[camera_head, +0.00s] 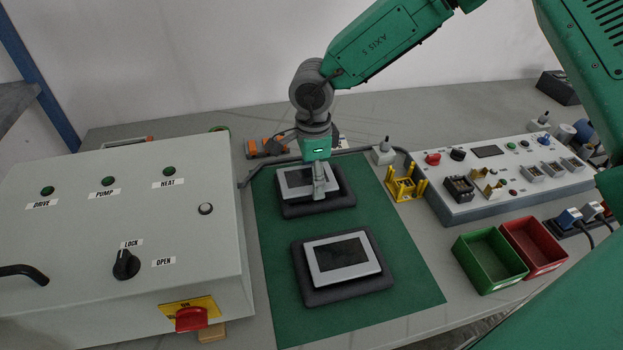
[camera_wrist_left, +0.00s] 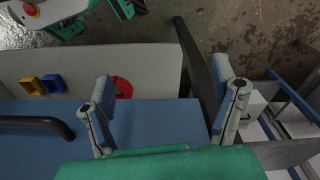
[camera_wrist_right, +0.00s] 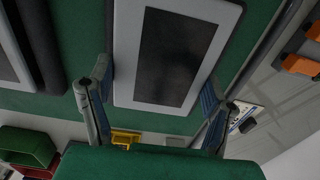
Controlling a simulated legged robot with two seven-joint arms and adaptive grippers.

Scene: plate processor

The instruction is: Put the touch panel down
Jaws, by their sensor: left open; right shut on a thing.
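A touch panel (camera_head: 295,182) with a light frame and dark screen is at the far dark pad (camera_head: 325,210) on the green mat. My right gripper (camera_head: 319,190) is shut on this panel, coming from above. In the right wrist view the panel (camera_wrist_right: 175,50) lies between the two fingers. I cannot tell whether it touches the pad. A second touch panel (camera_head: 342,257) lies on the near dark pad (camera_head: 345,296). My left gripper (camera_wrist_left: 165,78) is open and empty in the left wrist view; it does not show in the head view.
A grey control box (camera_head: 100,225) with a red switch stands left of the mat (camera_head: 410,290). To the right are a yellow holder (camera_head: 405,187), a white control console (camera_head: 510,190), a green bin (camera_head: 488,260) and a red bin (camera_head: 533,246). Bare mat surrounds the pads.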

